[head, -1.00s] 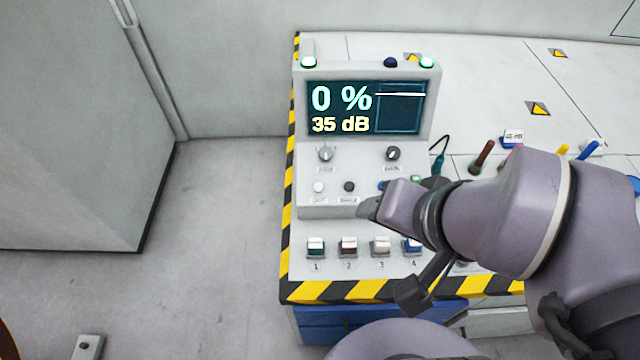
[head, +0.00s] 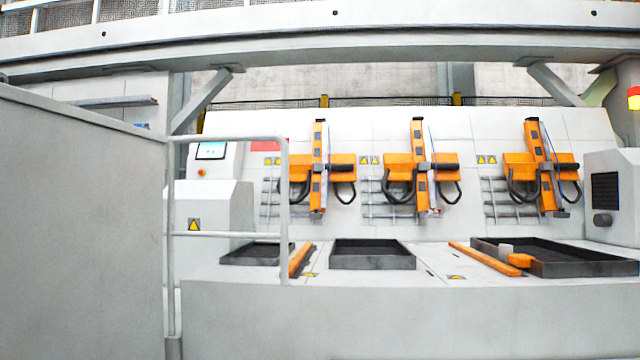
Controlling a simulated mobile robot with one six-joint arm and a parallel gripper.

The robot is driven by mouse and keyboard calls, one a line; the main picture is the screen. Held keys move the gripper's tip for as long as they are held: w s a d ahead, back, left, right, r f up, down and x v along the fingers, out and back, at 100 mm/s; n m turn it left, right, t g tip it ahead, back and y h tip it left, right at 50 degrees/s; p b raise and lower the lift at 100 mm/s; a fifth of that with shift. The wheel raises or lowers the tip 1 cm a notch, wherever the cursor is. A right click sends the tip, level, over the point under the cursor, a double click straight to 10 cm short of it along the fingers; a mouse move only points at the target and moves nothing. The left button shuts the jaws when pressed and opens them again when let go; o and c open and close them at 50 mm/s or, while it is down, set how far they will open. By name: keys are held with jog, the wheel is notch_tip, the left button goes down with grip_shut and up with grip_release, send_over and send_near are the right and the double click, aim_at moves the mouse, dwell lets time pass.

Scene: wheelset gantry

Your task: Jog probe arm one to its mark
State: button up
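Three orange probe arms hang on the white back panel of the gantry: a left one (head: 318,165), a middle one (head: 420,165) and a right one (head: 541,165). Each is a near-upright orange beam with dark patches, an orange block and black looped cables. I cannot read which is arm one, and no mark can be made out at this distance. My gripper is out of the head view, and so is the control console seen earlier.
A grey cabinet wall (head: 80,230) fills the left side. A pale handrail (head: 286,210) stands in front of the gantry. Black trays (head: 372,262) sit in the white bed, with orange bars (head: 484,258) beside them. A small touchscreen (head: 211,151) is at the left.

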grip_shut()
dwell(1.8)
